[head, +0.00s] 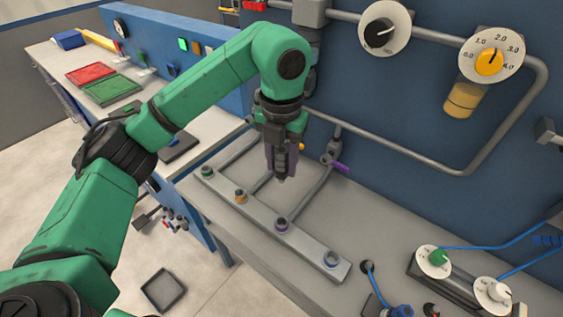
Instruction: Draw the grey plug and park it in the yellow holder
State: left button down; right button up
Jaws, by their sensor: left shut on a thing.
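My left gripper (281,168) points straight down above the workbench, behind the grey bar of ringed holders. It is shut on a small dark grey piece, which I take to be the grey plug (281,178); the fingers hide most of it. The yellow holder (240,197) is a yellow-ringed socket on the bar, below and left of the gripper. The gripper is clear of the bar in the picture. My right gripper is not in view.
Pipes, a purple-handled valve (341,168) and a blue wall (390,110) stand behind. Knobs (436,260) with blue cables are at right. Red and green trays (110,90) lie at far left.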

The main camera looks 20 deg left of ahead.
pick_arm(q)
notch_tip(320, 180, up, 8)
jog(key=p, duration=0.6)
jog(key=shift+f, duration=0.15)
